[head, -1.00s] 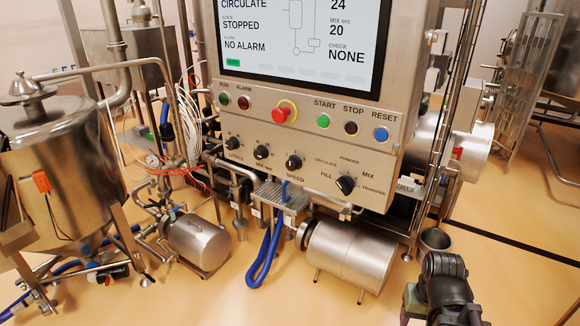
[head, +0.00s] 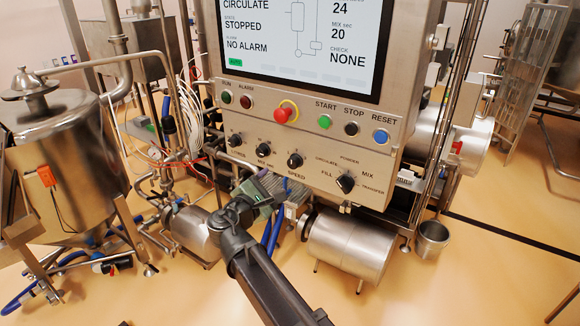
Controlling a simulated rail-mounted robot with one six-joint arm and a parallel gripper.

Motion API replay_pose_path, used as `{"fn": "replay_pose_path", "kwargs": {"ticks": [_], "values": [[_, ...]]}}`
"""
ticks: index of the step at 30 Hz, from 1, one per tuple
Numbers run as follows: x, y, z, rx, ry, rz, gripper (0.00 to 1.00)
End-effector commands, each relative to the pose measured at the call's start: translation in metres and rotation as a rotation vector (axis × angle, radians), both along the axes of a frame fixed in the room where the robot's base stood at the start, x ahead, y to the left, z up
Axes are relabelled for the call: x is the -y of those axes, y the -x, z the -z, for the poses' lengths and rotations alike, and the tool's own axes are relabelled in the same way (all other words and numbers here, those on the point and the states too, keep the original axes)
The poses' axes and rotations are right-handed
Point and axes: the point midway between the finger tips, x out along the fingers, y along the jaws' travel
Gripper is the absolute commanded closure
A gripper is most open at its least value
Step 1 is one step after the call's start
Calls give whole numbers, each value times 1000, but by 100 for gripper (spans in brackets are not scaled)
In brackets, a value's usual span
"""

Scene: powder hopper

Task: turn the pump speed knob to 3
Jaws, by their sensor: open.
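The speed knob (head: 295,160) is a black round knob with a white mark, above the word SPEED on the lower, sloped part of the steel control panel (head: 320,150). Its setting is too small to read. My gripper (head: 268,181) is in front of and below the panel, left of and lower than the speed knob, and apart from it. Its jaws are open and I see nothing held in them. The fingers are small and blend with the grey box behind.
Two similar knobs, litres (head: 235,139) and mix seconds (head: 263,143), sit to the left. A mode selector (head: 346,183) is to the right. Buttons and a red emergency stop (head: 283,114) sit above, under the screen (head: 300,45). Blue hoses (head: 270,235) and a steel motor (head: 350,250) lie below.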

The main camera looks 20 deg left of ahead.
Motion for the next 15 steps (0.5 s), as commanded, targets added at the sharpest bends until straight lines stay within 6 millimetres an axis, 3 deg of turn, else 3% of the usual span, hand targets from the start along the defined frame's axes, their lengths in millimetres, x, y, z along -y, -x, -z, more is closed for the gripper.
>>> {"fn": "replay_pose_path", "kwargs": {"ticks": [9,15], "values": [[14,-71,0,-1,-3,4,39],[20,-96,0,-1,-4,4,39]]}}
